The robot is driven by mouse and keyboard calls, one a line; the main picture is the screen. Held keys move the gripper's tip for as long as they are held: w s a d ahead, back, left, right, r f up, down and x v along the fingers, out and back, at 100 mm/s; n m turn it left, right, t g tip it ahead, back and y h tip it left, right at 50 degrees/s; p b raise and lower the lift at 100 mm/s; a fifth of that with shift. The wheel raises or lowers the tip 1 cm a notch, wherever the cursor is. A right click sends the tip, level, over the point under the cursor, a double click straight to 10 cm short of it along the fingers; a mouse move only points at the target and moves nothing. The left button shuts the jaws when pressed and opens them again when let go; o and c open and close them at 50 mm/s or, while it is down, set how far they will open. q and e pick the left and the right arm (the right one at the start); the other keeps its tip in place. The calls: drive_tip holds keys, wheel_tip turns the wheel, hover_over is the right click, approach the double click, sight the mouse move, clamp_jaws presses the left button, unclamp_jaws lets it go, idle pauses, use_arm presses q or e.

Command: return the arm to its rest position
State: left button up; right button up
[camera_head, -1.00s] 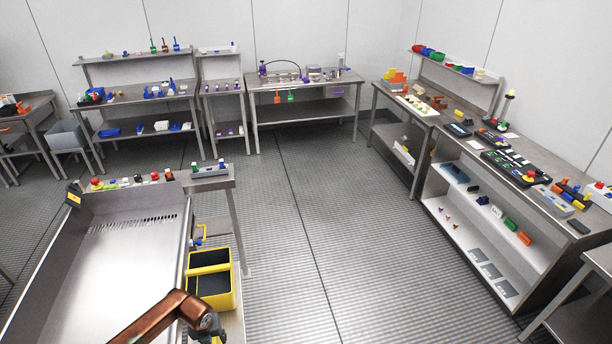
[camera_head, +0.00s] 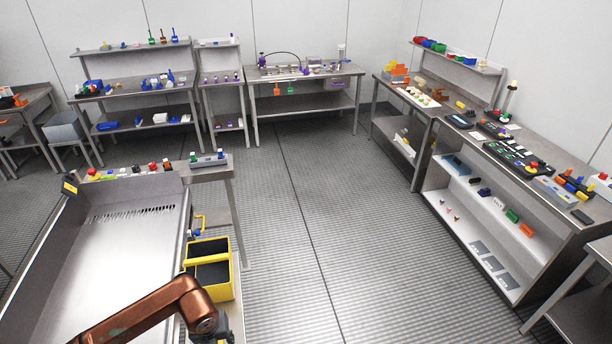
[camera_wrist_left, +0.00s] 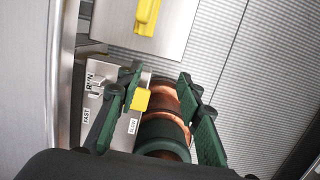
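My left arm, copper coloured, comes in from the bottom left of the head view (camera_head: 150,308). It bends near the yellow-rimmed bin, and its dark far end runs down to the bottom edge, so the gripper is not clear there. In the left wrist view my left gripper (camera_wrist_left: 160,82) has its two dark green fingers apart. No object is clearly held. A copper cylinder with a dark green band (camera_wrist_left: 163,133) shows between and behind the fingers. I cannot tell whether they touch it. My right arm and gripper are not in view.
A metal trough (camera_head: 125,250) stands at the left, with the yellow-rimmed bin (camera_head: 207,247) beside it. The wrist view shows a labelled panel (camera_wrist_left: 98,78) with a yellow knob (camera_wrist_left: 140,99) close by the left finger. Workbenches line the back and right (camera_head: 520,165). The middle floor is clear.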

use_arm(q)
drive_tip(key=d+r+m+g+b, duration=0.1)
drive_tip(key=m, duration=0.9)
drive_tip(key=d+r+m+g+h+b, duration=0.1)
drive_tip(key=m+b, duration=0.1)
drive_tip(key=m, duration=0.8)
drive_tip(key=s+d+r+m+g+b, duration=0.1)
drive_tip(key=m+b, duration=0.1)
drive_tip(key=m, duration=0.8)
drive_tip(key=shift+s+d+r+h, duration=0.1)
drive_tip(key=shift+d+h, duration=0.2)
drive_tip(key=shift+d, duration=0.05)
